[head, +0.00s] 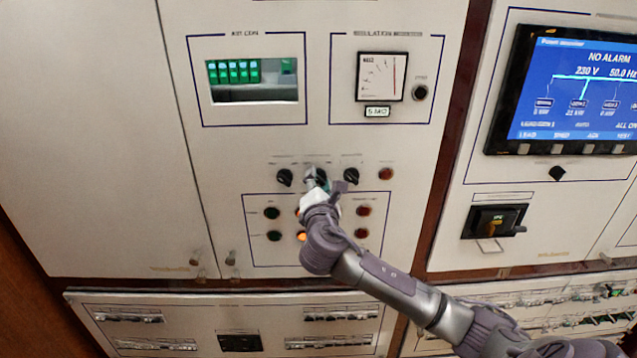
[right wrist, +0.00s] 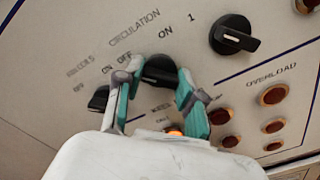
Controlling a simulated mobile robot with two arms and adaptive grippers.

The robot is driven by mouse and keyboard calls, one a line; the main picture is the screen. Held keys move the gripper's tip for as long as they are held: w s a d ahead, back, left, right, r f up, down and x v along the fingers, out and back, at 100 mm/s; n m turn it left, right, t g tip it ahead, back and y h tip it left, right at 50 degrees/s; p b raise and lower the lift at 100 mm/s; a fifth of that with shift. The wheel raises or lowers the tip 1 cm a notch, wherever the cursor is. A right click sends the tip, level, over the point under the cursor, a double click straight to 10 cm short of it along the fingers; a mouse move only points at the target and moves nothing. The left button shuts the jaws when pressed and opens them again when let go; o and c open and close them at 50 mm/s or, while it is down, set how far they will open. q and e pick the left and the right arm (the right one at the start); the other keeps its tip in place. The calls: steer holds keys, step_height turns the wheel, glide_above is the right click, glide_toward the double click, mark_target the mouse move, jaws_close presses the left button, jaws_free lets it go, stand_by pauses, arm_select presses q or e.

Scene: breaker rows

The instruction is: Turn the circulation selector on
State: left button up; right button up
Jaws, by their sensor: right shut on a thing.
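The circulation selector (right wrist: 160,70) is a black rotary knob under the CIRCULATION label in the right wrist view. In the head view it is the middle knob (head: 319,173) of a row of three, partly hidden by my gripper. My right gripper (head: 316,185) is at this knob. Its two teal-padded fingers (right wrist: 157,80) stand on either side of the knob and are shut on it. OFF and ON marks are printed above the knob. The fingers hide part of the handle, so I cannot tell exactly which mark it points to. My left gripper is in neither view.
Black knobs flank the selector at left (head: 284,177) and right (head: 351,176); the left one (right wrist: 98,99) is close to a finger. A red lamp (head: 386,173) is further right. Several indicator lamps sit below, near my right arm. A meter (head: 382,76) is above.

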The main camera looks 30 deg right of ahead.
steer(key=m+b, duration=0.1)
steer(key=m, duration=0.1)
steer(key=m+b, duration=0.1)
steer(key=m, duration=0.1)
steer(key=shift+f+m, duration=0.2)
steer(key=shift+m, duration=0.1)
steer(key=m+b, duration=0.2)
steer(key=m, duration=0.2)
steer(key=shift+b, duration=0.3)
steer(key=m+b, duration=0.1)
steer(key=m, duration=0.4)
steer(key=shift+b, duration=0.35)
steer(key=shift+r+m+b, duration=0.1)
steer(key=shift+m+b, duration=0.45)
steer(key=shift+m, duration=1.65)
steer(key=o, duration=1.1)
steer(key=shift+s, duration=0.1)
steer(key=v, duration=1.2)
